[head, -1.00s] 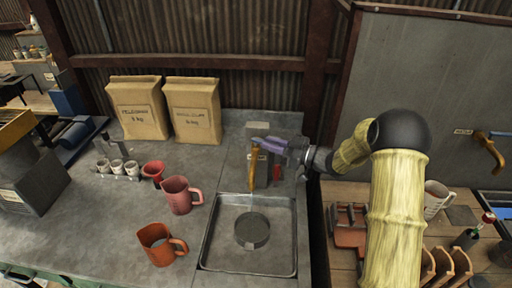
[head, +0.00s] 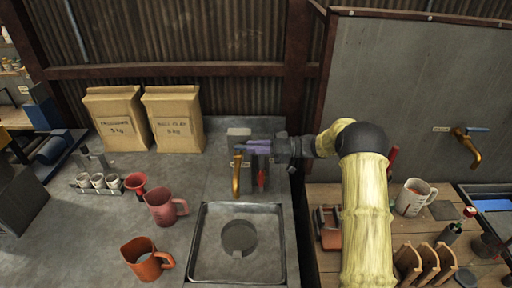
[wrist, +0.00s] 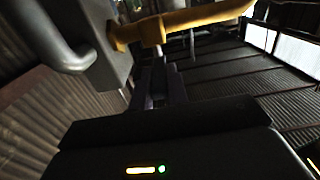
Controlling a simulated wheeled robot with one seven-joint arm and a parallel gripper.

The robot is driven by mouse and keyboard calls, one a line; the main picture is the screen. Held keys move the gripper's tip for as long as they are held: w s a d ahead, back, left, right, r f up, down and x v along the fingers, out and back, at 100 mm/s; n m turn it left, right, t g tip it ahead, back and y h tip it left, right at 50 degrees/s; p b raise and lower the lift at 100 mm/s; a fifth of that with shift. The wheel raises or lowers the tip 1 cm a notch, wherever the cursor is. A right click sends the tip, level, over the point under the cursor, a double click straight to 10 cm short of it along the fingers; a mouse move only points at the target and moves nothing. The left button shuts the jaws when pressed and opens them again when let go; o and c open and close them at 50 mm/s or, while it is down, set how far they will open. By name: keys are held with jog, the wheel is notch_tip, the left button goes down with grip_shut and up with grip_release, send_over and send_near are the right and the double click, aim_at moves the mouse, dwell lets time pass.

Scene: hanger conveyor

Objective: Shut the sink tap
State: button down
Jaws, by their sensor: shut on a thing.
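The sink tap (head: 236,176) has a brass spout that hangs over the back edge of the metal sink (head: 196,262). The spout also crosses the top of the wrist view (wrist: 185,24). My gripper (head: 252,147) reaches in from the right, with its purple fingers level just behind the top of the spout. In the wrist view its dark fingers (wrist: 158,92) are close together right below the spout's base. They are shut on the tap's handle, which they mostly hide. No clear water stream shows below the spout. A round drain piece (head: 239,236) lies in the sink.
A red mug (head: 161,207) and an orange mug (head: 142,262) stand left of the sink. Two paper sacks (head: 173,120) stand at the back. A second brass tap (head: 466,145) with a blue lever is on the right-hand panel. My arm spans the right-hand bench.

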jog(key=shift+r, duration=0.1)
jog(key=c, duration=1.4)
grip_release()
jog(key=shift+o, duration=0.2)
jog(key=shift+d, duration=0.1)
jog(key=d+b, duration=0.4)
jog(key=d, duration=1.3)
jog(key=shift+w+d, duration=0.15)
